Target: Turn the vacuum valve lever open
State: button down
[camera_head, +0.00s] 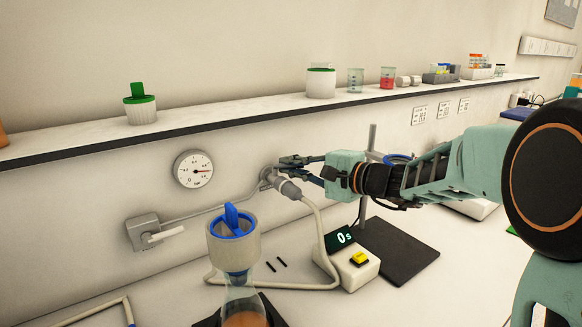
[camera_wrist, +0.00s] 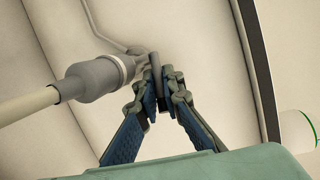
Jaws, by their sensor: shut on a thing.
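The vacuum valve (camera_head: 267,177) is a small grey fitting on the wall, with a grey hose connector (camera_head: 289,189) angling off it. The connector shows large in the wrist view (camera_wrist: 92,78), left of my fingers. My gripper (camera_head: 289,163) reaches in from the right at the valve. In the wrist view my fingertips (camera_wrist: 158,88) are closed around a narrow dark grey lever (camera_wrist: 156,64), its upper end standing out between them. Much of the valve body is hidden by my fingers and the connector.
A round gauge (camera_head: 194,169) hangs left of the valve, above a grey wall box (camera_head: 143,231). A funnel (camera_head: 233,246) with a blue top sits on a flask in front. A timer (camera_head: 354,268) reads 0 s. A shelf (camera_head: 230,115) with jars runs above.

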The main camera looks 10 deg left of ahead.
jog(key=shift+s+f+m+t+b, duration=0.15)
jog(key=shift+f+m+t+b, duration=0.2)
jog(key=shift+b, duration=0.7)
jog(key=b, duration=0.2)
jog(key=m+t+h+b, duration=0.2)
jog(key=b, duration=0.1)
jog(key=shift+s+r+t+b, duration=0.25)
jog(key=shift+s+b, duration=0.1)
jog(key=shift+d+r, duration=0.1)
jog(key=shift+r, duration=0.05)
jog(key=c, duration=2.3)
grip_release()
jog(key=shift+c, duration=0.2)
jog(key=shift+w+r+p, duration=0.2)
jog(key=shift+p, duration=0.9)
